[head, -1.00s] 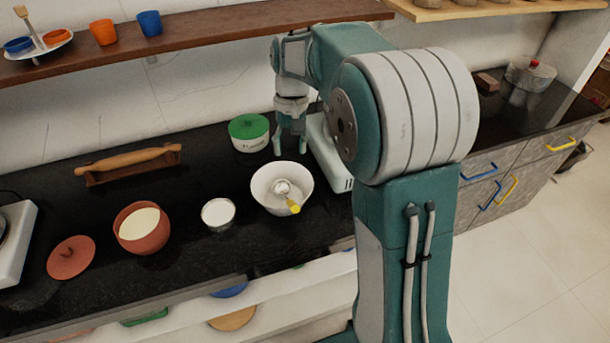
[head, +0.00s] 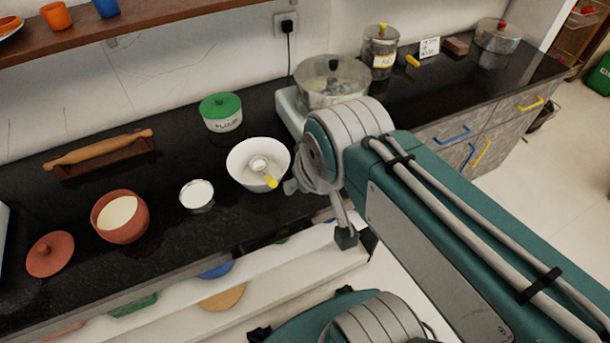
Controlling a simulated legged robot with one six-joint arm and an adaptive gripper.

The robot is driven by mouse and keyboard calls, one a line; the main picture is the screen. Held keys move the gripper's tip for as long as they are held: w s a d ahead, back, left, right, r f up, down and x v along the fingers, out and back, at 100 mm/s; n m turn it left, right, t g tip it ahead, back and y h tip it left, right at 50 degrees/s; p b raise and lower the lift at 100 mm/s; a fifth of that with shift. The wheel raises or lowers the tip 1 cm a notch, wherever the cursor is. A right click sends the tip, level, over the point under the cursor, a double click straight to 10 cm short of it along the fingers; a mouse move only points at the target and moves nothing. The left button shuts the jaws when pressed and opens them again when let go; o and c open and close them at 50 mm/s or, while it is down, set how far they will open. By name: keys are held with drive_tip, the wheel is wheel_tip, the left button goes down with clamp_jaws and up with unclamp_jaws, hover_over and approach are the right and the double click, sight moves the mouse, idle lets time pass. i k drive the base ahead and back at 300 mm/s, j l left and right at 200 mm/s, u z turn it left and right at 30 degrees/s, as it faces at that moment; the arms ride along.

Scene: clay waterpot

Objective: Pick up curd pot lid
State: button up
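A round terracotta lid (head: 50,254) with a small knob lies flat on the black counter at the far left, apart from the pot. The open terracotta pot (head: 120,216) beside it holds a creamy white content that looks like curd. My gripper (head: 345,238) is mostly hidden behind my arm's round joint. Only small grey and dark parts show, near the counter's front edge, right of the white bowl. It is well to the right of the terracotta lid. Whether its fingers are open or shut cannot be seen.
A white bowl (head: 258,163) with a yellow-handled utensil, a small cup (head: 196,196) and a green-lidded pot (head: 221,112) stand between my gripper and the terracotta pot. A rolling pin (head: 98,150) lies behind. A large steel pot (head: 332,80) stands at the back. A wooden shelf (head: 130,29) overhangs the counter.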

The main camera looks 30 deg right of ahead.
sight(51, 254)
drive_tip(key=k+u, duration=0.1)
drive_tip(key=u, duration=1.4)
